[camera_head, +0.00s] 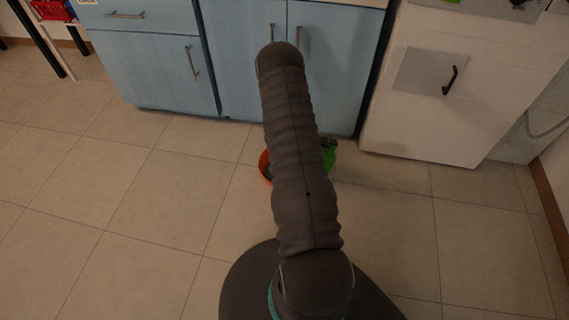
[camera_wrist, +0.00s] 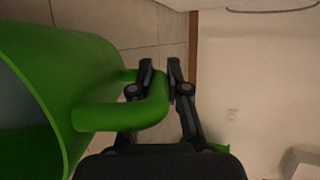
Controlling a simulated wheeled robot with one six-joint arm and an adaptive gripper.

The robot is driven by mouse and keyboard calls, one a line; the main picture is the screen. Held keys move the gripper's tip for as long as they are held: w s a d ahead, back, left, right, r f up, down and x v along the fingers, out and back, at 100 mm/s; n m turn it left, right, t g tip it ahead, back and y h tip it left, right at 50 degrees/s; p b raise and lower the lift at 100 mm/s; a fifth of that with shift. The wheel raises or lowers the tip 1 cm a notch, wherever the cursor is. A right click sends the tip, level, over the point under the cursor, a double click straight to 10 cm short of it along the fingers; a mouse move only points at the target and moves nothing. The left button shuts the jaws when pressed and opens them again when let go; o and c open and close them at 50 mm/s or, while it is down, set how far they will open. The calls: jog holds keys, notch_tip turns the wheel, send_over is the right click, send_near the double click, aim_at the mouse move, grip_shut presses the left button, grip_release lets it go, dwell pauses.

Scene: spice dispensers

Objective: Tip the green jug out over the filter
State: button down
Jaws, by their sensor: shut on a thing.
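The green jug (camera_wrist: 70,65) fills the left of the wrist view, its open rim and greyish inside toward the lower left edge. My gripper (camera_wrist: 161,72) is shut on its handle (camera_wrist: 150,110), with a dark finger on either side. In the head view only a green edge of the jug (camera_head: 329,157) shows to the right of my arm. An orange round thing (camera_head: 265,167) peeks out left of my arm. Most of it is hidden, and I cannot tell whether it is the filter or part of it. The jug's tilt is hard to judge.
Blue cabinets (camera_head: 160,65) stand at the back, with a white cabinet (camera_head: 425,110) right of them. A red basket (camera_head: 50,10) is at the top left. The tiled floor (camera_head: 130,220) is clear on both sides. A pale wall (camera_wrist: 260,60) fills the wrist view's right.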

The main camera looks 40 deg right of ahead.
jog(key=shift+w+a+r+h+b, duration=0.1)
jog(key=shift+w+a+h+b, duration=0.25)
jog(key=shift+w+h+b, duration=0.05)
